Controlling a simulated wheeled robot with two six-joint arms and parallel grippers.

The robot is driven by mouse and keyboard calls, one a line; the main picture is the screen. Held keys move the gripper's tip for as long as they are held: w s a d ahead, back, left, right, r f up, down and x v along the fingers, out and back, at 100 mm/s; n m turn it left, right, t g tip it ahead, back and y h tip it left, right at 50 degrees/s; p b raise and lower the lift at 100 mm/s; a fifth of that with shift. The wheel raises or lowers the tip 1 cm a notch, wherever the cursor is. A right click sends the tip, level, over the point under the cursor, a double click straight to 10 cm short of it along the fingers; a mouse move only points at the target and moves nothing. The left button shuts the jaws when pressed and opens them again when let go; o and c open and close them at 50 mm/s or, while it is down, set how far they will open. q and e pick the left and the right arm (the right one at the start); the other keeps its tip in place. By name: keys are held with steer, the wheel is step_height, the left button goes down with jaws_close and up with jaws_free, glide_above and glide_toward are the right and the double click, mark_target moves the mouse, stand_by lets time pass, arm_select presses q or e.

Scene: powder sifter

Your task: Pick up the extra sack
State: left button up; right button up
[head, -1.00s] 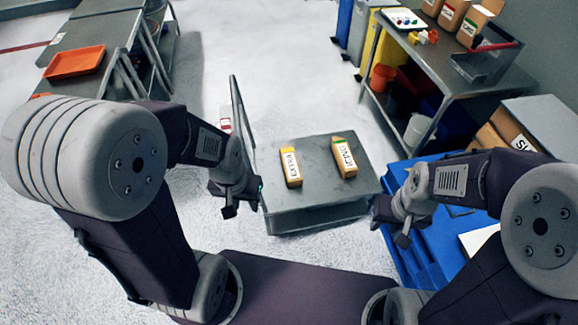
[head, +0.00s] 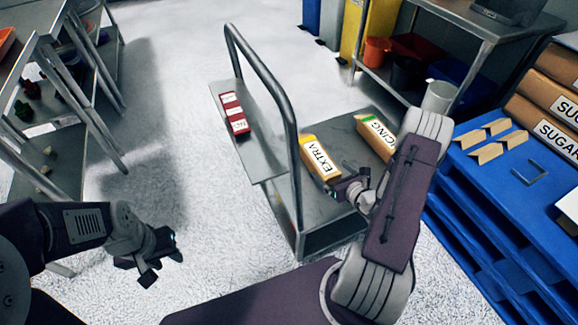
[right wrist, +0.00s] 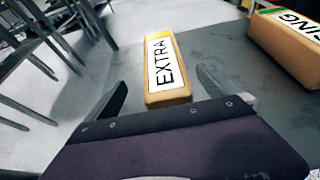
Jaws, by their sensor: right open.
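The extra sack (head: 319,158) is a yellow-tan block with a white EXTRA label, lying on the grey cart (head: 335,212) beside its handle. My right gripper (head: 350,186) is next to the sack's near end in the head view. In the right wrist view the sack (right wrist: 166,70) lies ahead, between the line of the two spread fingers (right wrist: 165,95), and the gripper is open. No grip on the sack shows. My left gripper (head: 152,262) is over the floor at the lower left, away from the cart; its jaw gap is hard to make out.
The icing sack (head: 375,137) lies to the right on the cart, partly behind my right arm. The cart's upright handle (head: 290,125) stands left of the extra sack. Blue pallets (head: 490,190) stand at right.

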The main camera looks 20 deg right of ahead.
mark_target(322, 160)
steer(key=shift+d, duration=0.15)
steer(key=b+x, duration=0.1)
steer(key=x, duration=0.2)
steer(key=shift+w, duration=0.3)
steer(key=b+x, duration=0.3)
steer(key=x, duration=0.2)
steer(key=shift+s+d, duration=0.1)
steer(key=shift+w, duration=0.2)
steer(key=c, duration=1.9)
steer(key=shift+r, duration=0.1)
steer(key=shift+c, duration=1.1)
steer(key=shift+r, duration=0.15)
